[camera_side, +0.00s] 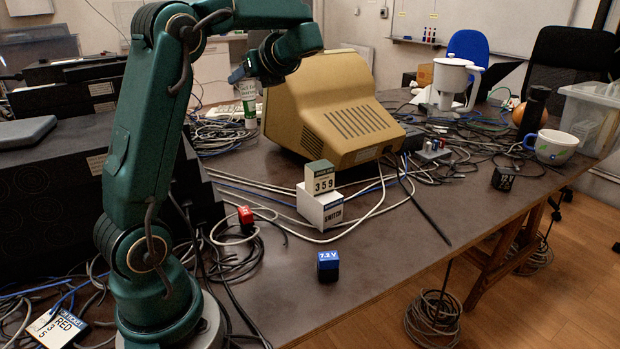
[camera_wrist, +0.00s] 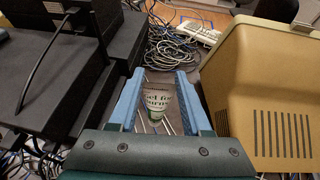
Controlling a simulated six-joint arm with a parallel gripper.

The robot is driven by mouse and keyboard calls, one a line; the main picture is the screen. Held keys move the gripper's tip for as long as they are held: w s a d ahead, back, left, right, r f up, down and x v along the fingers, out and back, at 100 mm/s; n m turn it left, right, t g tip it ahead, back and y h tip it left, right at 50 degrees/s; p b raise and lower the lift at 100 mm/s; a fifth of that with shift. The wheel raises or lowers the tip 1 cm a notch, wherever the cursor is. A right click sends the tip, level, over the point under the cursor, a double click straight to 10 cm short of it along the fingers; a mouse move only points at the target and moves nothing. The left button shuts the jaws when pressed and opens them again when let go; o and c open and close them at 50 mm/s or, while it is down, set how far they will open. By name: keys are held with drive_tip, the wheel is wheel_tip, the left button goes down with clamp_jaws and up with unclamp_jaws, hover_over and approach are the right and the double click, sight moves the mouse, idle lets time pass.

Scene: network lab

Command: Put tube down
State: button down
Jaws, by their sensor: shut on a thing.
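The tube (camera_side: 248,103) is pale and green with dark lettering, and it is upright in the side view, its lower end near the cables on the table. In the wrist view the tube (camera_wrist: 158,101) is between the two blue fingers. My gripper (camera_side: 238,76) is at the top of the tube, left of the tan monitor. In the wrist view my gripper (camera_wrist: 160,82) is shut on the tube. I cannot tell whether the tube's lower end touches the table (camera_side: 385,262).
The tan monitor (camera_side: 345,110) stands close on the right. Black equipment (camera_wrist: 70,75) stands on the left, and cables (camera_wrist: 168,50) lie beyond the fingers. Small cubes and a white box (camera_side: 322,207) stand nearer the front. The table's front middle is fairly clear.

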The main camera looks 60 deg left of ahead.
drive_tip(key=shift+r, duration=0.7)
drive_tip(key=w+d+m+t+h, duration=0.2)
drive_tip(key=w+d+m+t, duration=0.4)
drive_tip(key=d, duration=0.7)
drive_tip(key=w+d+m+t+h, duration=0.2)
drive_tip(key=w+d+m+t, duration=0.25)
drive_tip(key=w+d, duration=0.6)
wheel_tip(320, 180, down, 21)
drive_tip(key=s+d, duration=0.2)
drive_tip(key=shift+s+d+f+t, duration=0.15)
drive_tip(key=shift+s+d+t, duration=0.1)
drive_tip(key=shift+t, duration=0.1)
drive_tip(key=shift+f, duration=0.15)
drive_tip(key=shift+c, duration=1.8)
unclamp_jaws()
